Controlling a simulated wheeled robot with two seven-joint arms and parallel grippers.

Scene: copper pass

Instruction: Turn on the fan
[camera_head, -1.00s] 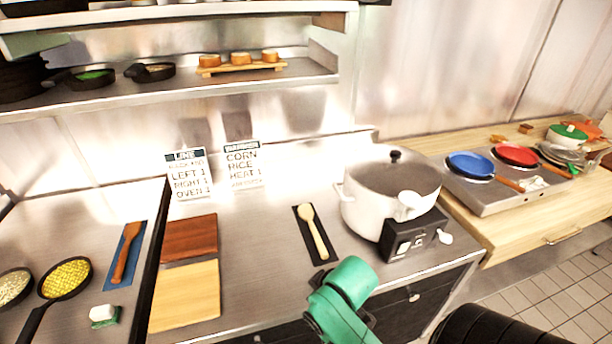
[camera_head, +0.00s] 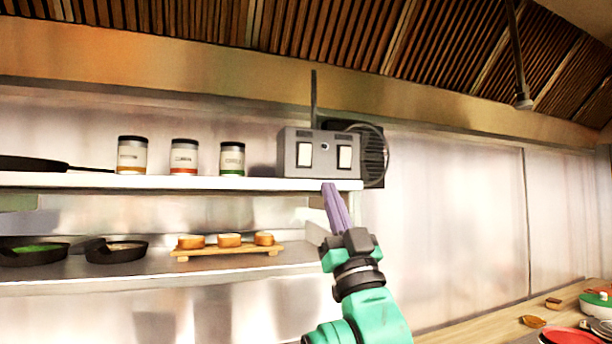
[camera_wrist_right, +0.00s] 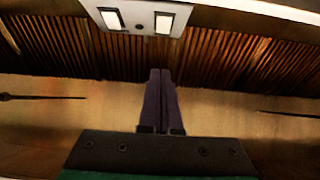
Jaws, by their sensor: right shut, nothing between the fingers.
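A grey control box (camera_head: 318,154) with two white rocker switches stands at the right end of the upper shelf. A dark round fan (camera_head: 372,156) with a wire guard sits just behind and to the right of it. My right gripper (camera_head: 330,188) is shut and empty, its purple fingers pointing up just below the front of the box. In the right wrist view the shut fingers (camera_wrist_right: 161,74) point at the box (camera_wrist_right: 140,12), whose two switches show at the top edge; a gap appears between them. My left gripper is not in view.
The upper shelf (camera_head: 200,181) holds several labelled jars (camera_head: 184,157) left of the box, and a dark pan (camera_head: 40,164). A lower shelf (camera_head: 150,269) holds pans and a wooden board (camera_head: 228,251) with small round items. The wall to the right is clear.

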